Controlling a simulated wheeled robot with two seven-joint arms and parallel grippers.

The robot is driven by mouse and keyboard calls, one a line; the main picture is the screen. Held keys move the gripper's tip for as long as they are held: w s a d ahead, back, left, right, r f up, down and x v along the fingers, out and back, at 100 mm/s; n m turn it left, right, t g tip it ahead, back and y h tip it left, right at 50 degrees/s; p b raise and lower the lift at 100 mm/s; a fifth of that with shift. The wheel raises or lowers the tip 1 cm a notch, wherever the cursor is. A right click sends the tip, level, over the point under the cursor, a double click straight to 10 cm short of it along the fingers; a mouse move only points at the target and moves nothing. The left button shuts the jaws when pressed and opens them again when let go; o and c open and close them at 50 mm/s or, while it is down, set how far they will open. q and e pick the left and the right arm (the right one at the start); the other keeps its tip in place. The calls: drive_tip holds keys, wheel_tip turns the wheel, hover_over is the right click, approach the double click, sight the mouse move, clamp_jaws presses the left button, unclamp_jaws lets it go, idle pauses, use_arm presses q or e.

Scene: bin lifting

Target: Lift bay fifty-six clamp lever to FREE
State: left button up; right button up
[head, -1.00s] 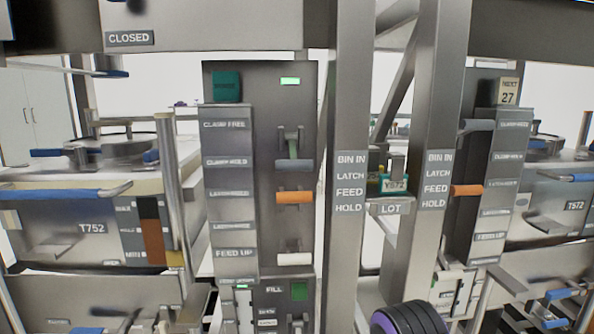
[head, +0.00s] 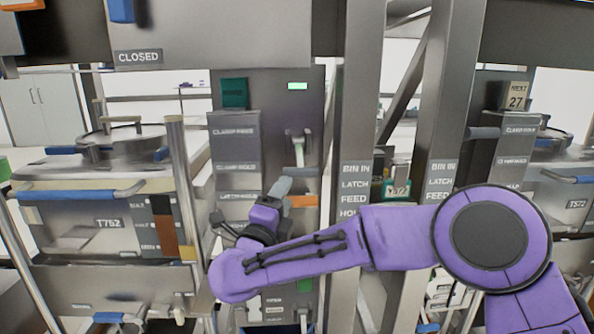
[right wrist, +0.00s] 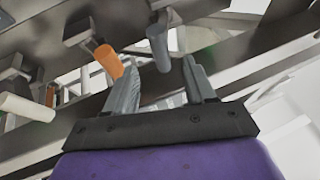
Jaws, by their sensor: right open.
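The near lever panel (head: 232,125) has a clamp label reading FREE at the top and one reading HOLD below it. Its grey clamp lever (head: 297,171) is down at about the HOLD label's height. No number fifty-six is readable. My right gripper (head: 279,187) is just below the grey lever, in front of the panel. In the right wrist view the right gripper (right wrist: 163,82) is open, with the grey lever bar (right wrist: 157,46) just beyond the gap between its fingertips. Contact cannot be told. My left gripper is not in view.
An orange lever (head: 304,202) sits right under the grey one, left of the fingers in the right wrist view (right wrist: 108,61). A white lever (right wrist: 27,106) is further left there. A steel post (head: 357,130) stands right of the panel. A bin marked T752 (head: 85,225) is at left.

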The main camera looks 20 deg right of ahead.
sight(295, 176)
drive_tip(key=p+x, duration=0.3)
drive_tip(key=x, duration=0.5)
drive_tip(key=shift+w+d+r, duration=0.1)
drive_tip(key=shift+w+d, duration=0.3)
drive_tip(key=shift+w, duration=0.15)
clamp_jaws()
drive_tip(key=shift+s+r, duration=0.1)
